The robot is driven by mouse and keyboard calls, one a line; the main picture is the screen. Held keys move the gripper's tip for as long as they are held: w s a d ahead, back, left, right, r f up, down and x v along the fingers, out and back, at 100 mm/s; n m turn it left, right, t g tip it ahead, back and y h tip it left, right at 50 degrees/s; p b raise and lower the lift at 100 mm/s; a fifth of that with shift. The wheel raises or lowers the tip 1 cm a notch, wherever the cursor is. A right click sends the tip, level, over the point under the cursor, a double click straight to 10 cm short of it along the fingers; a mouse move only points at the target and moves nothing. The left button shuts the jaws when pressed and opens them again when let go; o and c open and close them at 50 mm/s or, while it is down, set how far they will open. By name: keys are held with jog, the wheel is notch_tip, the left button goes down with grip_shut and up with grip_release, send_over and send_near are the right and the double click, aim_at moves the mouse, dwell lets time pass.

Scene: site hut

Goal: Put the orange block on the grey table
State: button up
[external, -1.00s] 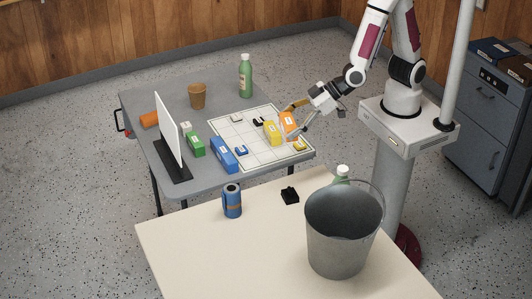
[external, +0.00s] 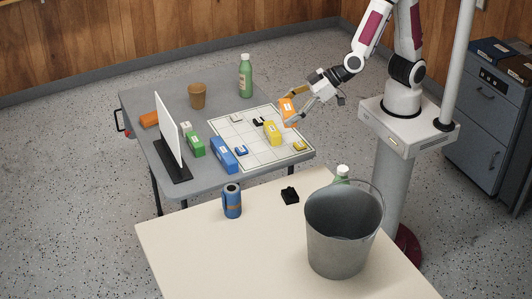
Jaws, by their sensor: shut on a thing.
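My gripper (external: 293,105) is shut on an orange block (external: 286,108) and holds it above the right side of a white gridded board (external: 240,148). The block is tilted in the fingers and clear of the board. The board lies on the grey table (external: 160,98). Another orange thing (external: 149,119) lies at the table's left edge, partly hidden behind a white upright panel (external: 172,130).
On the table are a yellow block (external: 272,133), a green block (external: 195,146), a blue block (external: 223,157), a brown cup (external: 197,96) and a green bottle (external: 246,76). A cream table (external: 260,240) in front bears a metal bucket (external: 342,245). The grey table's back left is clear.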

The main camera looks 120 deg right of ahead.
jog(key=shift+d, duration=0.6)
jog(key=d+f, duration=0.6)
jog(key=d, duration=0.8)
jog(key=d+f, duration=0.6)
jog(key=d, duration=0.7)
jog(key=w+a+f+n+y, duration=0.1)
jog(key=a+n+y, duration=0.2)
jog(key=a, duration=0.3)
jog(key=shift+w+a+f, duration=0.15)
jog(key=shift+w, duration=0.1)
jog(key=shift+f, duration=0.1)
jog(key=shift+f, duration=2.85)
